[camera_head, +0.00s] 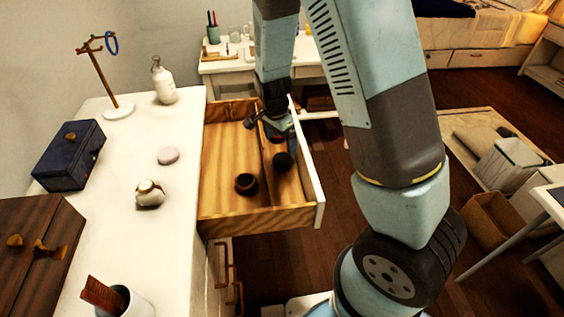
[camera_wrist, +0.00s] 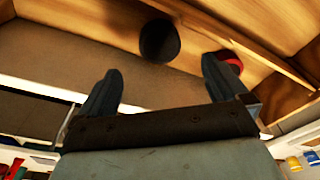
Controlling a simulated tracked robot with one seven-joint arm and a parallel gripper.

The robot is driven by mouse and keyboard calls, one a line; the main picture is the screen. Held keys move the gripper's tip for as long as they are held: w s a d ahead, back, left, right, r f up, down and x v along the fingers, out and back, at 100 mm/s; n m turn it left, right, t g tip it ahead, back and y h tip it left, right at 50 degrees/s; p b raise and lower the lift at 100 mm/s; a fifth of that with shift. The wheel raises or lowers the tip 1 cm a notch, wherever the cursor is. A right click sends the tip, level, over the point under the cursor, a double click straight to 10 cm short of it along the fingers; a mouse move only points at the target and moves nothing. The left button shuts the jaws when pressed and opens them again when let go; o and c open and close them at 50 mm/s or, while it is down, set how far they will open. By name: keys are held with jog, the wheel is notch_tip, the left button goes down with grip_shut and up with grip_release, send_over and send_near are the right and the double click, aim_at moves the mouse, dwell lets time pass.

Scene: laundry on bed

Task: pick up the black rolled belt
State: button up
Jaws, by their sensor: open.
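A black round roll (camera_head: 283,161), which looks like the black rolled belt, lies in the right compartment of the open wooden drawer (camera_head: 240,220). In the wrist view the black roll (camera_wrist: 159,40) is just beyond the fingertips, roughly centred between them and not between the jaws. My gripper (camera_head: 275,135) reaches down over the drawer, behind the roll in the head view. Its two fingers (camera_wrist: 161,68) are apart with nothing between them. A red roll (camera_wrist: 230,60) lies by the right fingertip, partly hidden by it.
A dark brown roll (camera_head: 246,183) lies in the left compartment, across the thin wooden divider (camera_head: 266,165). The drawer's white front (camera_head: 310,175) stands close right of my gripper. The white dresser top (camera_head: 190,210) holds a bottle (camera_head: 163,82), a soap-like oval (camera_head: 168,155) and boxes.

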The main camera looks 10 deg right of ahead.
aim_at(282, 158)
jog(key=shift+w+d+f, duration=0.1)
jog(key=shift+d+f, duration=0.05)
jog(key=shift+f, duration=1.3)
jog(key=shift+w+d+f, duration=0.1)
jog(key=shift+d+f, duration=0.05)
jog(key=shift+f, duration=1.35)
jog(key=shift+w+d+f, duration=0.1)
jog(key=shift+d+f, duration=0.05)
jog(key=shift+f, duration=1.3)
jog(key=c, duration=1.2)
jog(key=shift+r, duration=0.15)
